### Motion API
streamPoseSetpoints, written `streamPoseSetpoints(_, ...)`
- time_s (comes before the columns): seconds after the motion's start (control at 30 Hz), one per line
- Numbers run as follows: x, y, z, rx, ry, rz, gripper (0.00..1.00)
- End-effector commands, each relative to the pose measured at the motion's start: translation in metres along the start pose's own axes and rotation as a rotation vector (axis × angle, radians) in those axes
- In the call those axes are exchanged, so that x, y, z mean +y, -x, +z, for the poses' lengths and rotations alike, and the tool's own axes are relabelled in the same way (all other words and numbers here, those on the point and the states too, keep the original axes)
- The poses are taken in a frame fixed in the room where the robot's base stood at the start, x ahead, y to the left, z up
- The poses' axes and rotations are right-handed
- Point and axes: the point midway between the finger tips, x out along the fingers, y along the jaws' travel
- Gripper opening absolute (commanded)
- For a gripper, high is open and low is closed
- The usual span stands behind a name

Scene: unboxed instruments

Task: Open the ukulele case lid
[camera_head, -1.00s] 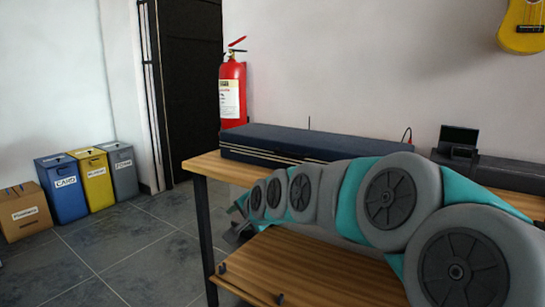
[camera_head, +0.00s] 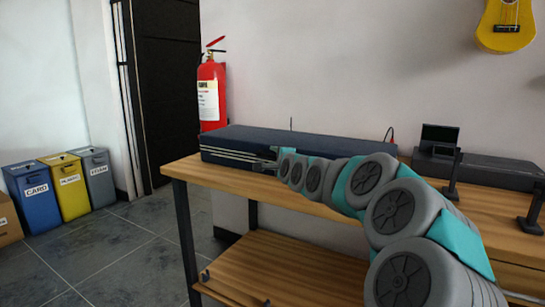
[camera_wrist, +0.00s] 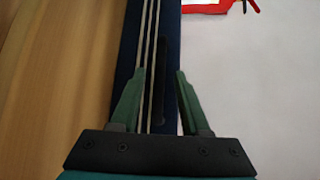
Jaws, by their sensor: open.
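The ukulele case (camera_head: 310,143) is a long dark blue box lying on the wooden table, with pale trim lines along its front side. Its lid looks closed. My gripper (camera_head: 268,161) is at the front side of the case, near the middle. In the wrist view the case (camera_wrist: 172,20) runs up the picture with its pale trim strips. My open gripper (camera_wrist: 158,78) has its two green fingers spread over the case's front side, with a dark elongated part (camera_wrist: 160,75) between them. I cannot tell whether the fingers touch the case.
The wooden table (camera_head: 186,168) has a lower shelf (camera_head: 300,268). A red fire extinguisher (camera_head: 211,95) stands behind the case's left end. Black stands (camera_head: 452,178) and another dark case (camera_head: 490,167) are at the right. Bins (camera_head: 66,185) stand on the floor at left.

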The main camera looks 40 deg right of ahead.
Motion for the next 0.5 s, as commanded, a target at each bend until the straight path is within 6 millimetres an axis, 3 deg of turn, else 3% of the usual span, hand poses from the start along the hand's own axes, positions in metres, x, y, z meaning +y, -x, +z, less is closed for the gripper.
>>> streamPoseSetpoints(0.2, 0.001, -0.014, 0.001, -0.001, 0.001, 0.001, 0.46)
streamPoseSetpoints(0.5, 0.001, -0.015, 0.001, -0.001, 0.001, 0.001, 0.46)
